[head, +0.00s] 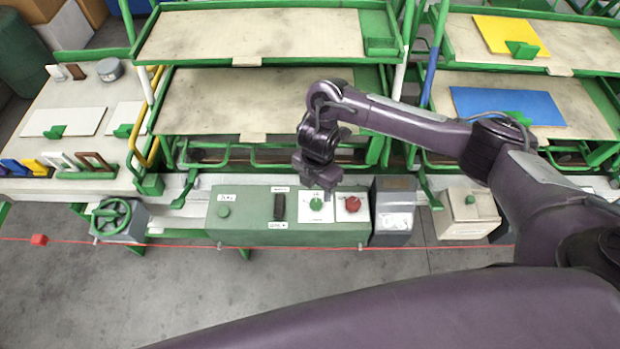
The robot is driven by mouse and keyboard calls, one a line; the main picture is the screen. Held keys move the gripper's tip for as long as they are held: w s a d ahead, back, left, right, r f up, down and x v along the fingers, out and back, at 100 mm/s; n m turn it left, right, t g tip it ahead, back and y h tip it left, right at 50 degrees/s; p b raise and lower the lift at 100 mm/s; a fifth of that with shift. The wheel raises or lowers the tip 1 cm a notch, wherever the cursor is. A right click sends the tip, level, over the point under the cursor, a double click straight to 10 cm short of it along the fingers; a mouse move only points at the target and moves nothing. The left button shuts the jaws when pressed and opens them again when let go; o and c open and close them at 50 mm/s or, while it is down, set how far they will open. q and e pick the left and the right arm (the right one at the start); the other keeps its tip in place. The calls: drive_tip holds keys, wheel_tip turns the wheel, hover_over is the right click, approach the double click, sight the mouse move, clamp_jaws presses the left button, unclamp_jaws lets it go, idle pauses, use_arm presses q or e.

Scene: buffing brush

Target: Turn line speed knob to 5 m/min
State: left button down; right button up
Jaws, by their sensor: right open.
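A green control box (248,235) stands at the centre front. On it, a green knob (316,206) sits on a white dial plate with markings too small to read; it looks like the line speed knob. My right gripper (318,190) is open, pointing down just above and behind this knob. Its fingers overlap the plate's top edge in the picture, and I cannot tell whether they touch anything. My left gripper is not in view.
A red knob (352,204) is close on the right of the dial. A dark switch (279,207) and another green button (223,212) are to the left. A grey box (391,222) stands at right, a green handwheel (111,217) at left. Green-framed trays rise behind.

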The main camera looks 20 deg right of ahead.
sight(316, 202)
drive_tip(key=shift+w+f, duration=0.1)
drive_tip(key=shift+w, duration=0.15)
drive_tip(key=shift+f+b, duration=0.35)
drive_tip(key=shift+f, duration=0.05)
drive_tip(key=f+b, duration=0.1)
drive_tip(key=s+f, duration=0.1)
drive_tip(key=f, duration=0.1)
drive_tip(key=shift+f+b, duration=0.3)
drive_tip(key=shift+b, duration=0.1)
drive_tip(key=shift+w+f, duration=0.15)
drive_tip(key=shift+f, duration=0.75)
drive_tip(key=shift+w+f, duration=0.1)
drive_tip(key=shift+f, duration=0.35)
drive_tip(key=c, duration=1)
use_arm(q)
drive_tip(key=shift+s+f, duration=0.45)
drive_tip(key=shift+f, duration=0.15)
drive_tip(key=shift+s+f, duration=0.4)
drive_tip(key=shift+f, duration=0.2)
